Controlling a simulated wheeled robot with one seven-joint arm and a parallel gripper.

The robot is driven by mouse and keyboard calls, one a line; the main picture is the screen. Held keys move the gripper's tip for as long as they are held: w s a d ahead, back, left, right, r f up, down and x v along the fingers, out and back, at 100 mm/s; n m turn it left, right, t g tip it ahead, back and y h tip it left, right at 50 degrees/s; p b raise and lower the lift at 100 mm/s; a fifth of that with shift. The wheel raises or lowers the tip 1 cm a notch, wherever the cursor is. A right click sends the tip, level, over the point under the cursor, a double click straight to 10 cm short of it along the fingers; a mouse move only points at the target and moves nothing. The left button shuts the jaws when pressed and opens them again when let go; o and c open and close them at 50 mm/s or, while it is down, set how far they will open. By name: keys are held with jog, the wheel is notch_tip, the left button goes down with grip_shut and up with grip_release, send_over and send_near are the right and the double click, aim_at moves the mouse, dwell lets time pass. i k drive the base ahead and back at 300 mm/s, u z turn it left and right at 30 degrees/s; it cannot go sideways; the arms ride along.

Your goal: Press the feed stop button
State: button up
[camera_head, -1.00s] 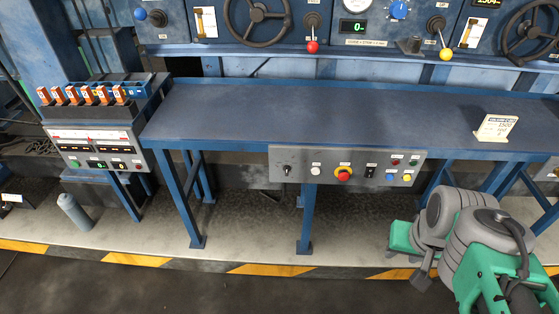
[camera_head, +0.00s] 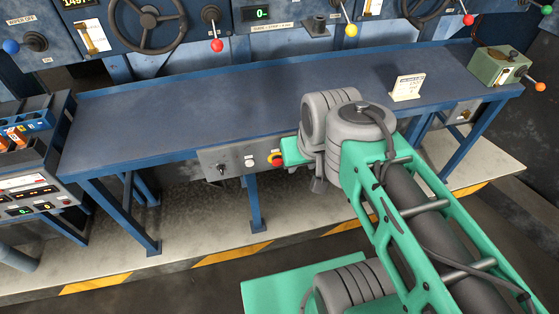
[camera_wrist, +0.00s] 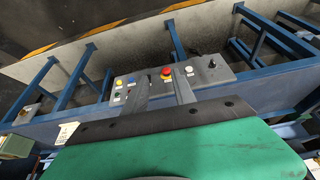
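A grey control panel (camera_head: 236,165) is on the front of the blue bench. In the head view its left part shows a black knob (camera_head: 222,168), a white button (camera_head: 249,163) and a red mushroom button (camera_head: 276,159); my arm hides the rest. In the wrist view the panel (camera_wrist: 228,72) appears upside down, with the red mushroom button (camera_wrist: 166,73), the white button (camera_wrist: 189,71) and small coloured buttons (camera_wrist: 118,94) at left. Labels are too small to read. My gripper (camera_wrist: 159,77) is open and empty, its fingers apart before the panel; contact cannot be told.
The blue bench top (camera_head: 190,105) carries a small white sign (camera_head: 408,87) and a green-grey box (camera_head: 497,66) at its right end. A console with displays (camera_head: 35,190) stands at left. Bench legs (camera_head: 253,205) stand below the panel. The floor in front is clear.

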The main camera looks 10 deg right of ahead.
aim_at(277, 162)
jog(key=k, duration=0.5)
jog(key=u, duration=1.3)
jog(key=i, duration=0.7)
jog(key=z, duration=0.6)
